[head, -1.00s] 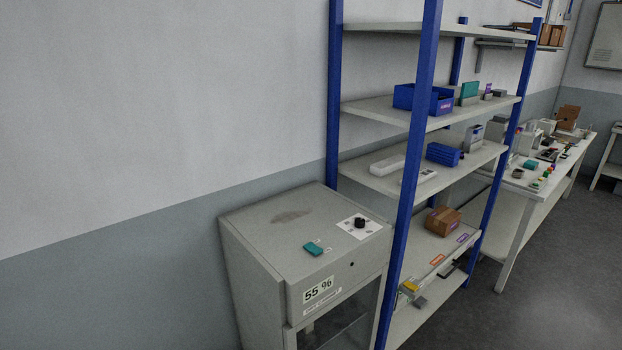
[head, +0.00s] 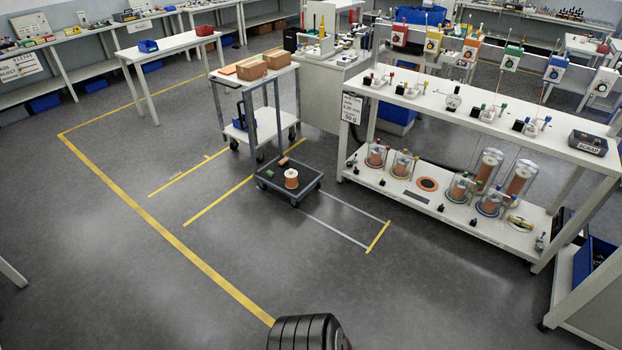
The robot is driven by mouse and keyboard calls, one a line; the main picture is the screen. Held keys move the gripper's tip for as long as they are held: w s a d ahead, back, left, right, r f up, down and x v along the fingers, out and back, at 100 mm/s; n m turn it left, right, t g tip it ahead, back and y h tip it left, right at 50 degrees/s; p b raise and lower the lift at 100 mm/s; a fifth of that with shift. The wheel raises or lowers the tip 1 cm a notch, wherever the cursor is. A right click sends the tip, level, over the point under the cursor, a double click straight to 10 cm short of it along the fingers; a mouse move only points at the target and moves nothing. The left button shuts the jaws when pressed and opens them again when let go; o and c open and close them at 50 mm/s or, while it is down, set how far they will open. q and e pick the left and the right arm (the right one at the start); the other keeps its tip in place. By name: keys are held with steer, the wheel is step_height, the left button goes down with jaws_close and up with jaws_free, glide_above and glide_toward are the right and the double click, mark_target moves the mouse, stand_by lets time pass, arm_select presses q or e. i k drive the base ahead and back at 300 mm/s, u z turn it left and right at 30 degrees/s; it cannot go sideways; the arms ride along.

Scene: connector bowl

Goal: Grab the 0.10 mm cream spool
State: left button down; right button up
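Several copper-coloured spools stand under clear covers on the lower shelf of the white bench, among them spools at the left (head: 376,155) and taller ones at the right (head: 520,180). One more copper-coloured spool with pale flanges (head: 291,178) stands uncovered on the low dark platform of a cart. I cannot read any spool's size label or tell which one is the 0.10 mm cream spool. A black ribbed part of my own body shows at the bottom edge. Neither of my grippers is in view.
The cart (head: 308,188) stands left of the white bench (head: 470,115), which carries a small sign (head: 351,108) and several coloured units above. A white table (head: 170,45) stands at the upper left. Yellow floor lines cross open grey floor in front and left.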

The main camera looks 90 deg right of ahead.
mark_target(290, 175)
steer(key=z, duration=2.65)
steer(key=i, duration=0.45)
steer(key=u, duration=0.6)
steer(key=i, duration=2.15)
steer(key=z, duration=0.25)
steer(key=i, duration=1.1)
steer(key=z, duration=0.3)
